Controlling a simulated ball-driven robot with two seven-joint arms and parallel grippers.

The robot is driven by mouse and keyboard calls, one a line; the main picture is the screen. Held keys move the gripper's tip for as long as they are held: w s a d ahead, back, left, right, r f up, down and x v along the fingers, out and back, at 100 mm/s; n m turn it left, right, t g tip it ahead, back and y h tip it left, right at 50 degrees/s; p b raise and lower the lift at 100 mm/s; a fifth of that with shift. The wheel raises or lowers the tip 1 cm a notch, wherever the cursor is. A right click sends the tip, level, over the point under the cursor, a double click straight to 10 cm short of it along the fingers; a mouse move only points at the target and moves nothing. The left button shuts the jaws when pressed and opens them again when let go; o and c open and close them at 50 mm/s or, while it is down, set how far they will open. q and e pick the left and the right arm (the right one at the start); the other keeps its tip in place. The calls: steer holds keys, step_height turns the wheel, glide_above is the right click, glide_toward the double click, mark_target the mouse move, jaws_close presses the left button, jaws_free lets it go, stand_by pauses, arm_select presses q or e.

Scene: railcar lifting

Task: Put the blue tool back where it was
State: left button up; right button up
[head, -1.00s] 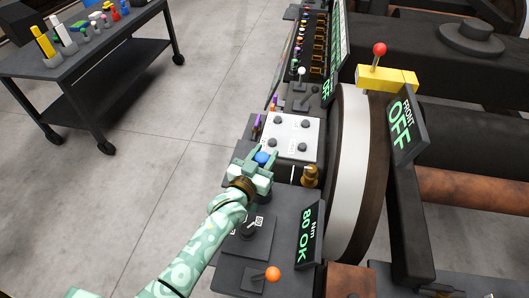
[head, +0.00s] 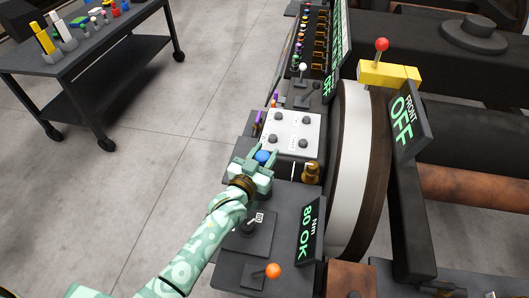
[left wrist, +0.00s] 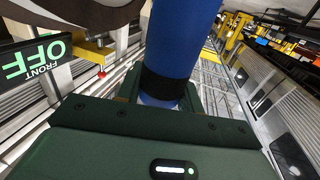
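The blue tool (left wrist: 182,40) is a thick blue cylinder with a black band, rising from between my left gripper's fingers in the left wrist view. In the head view its rounded blue top (head: 262,157) shows between the fingertips. My left gripper (head: 258,165) is shut on it, over the dark console just below the light panel (head: 291,133). The tool's lower end is hidden by the gripper, so I cannot tell whether it touches the console. My right gripper is not in view.
A brass-coloured fitting (head: 310,172) stands close to the right of the gripper. An "80 OK" display (head: 308,231) and an orange-knobbed lever (head: 272,271) are nearer. A large wheel (head: 352,170) is at right. A dark cart (head: 85,65) with several tools stands at upper left.

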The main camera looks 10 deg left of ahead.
arm_select(q)
steer(key=o, duration=0.5)
steer(key=shift+r, duration=0.1)
steer(key=shift+s, duration=0.15)
steer(key=p+v, duration=0.3)
steer(key=v, duration=1.3)
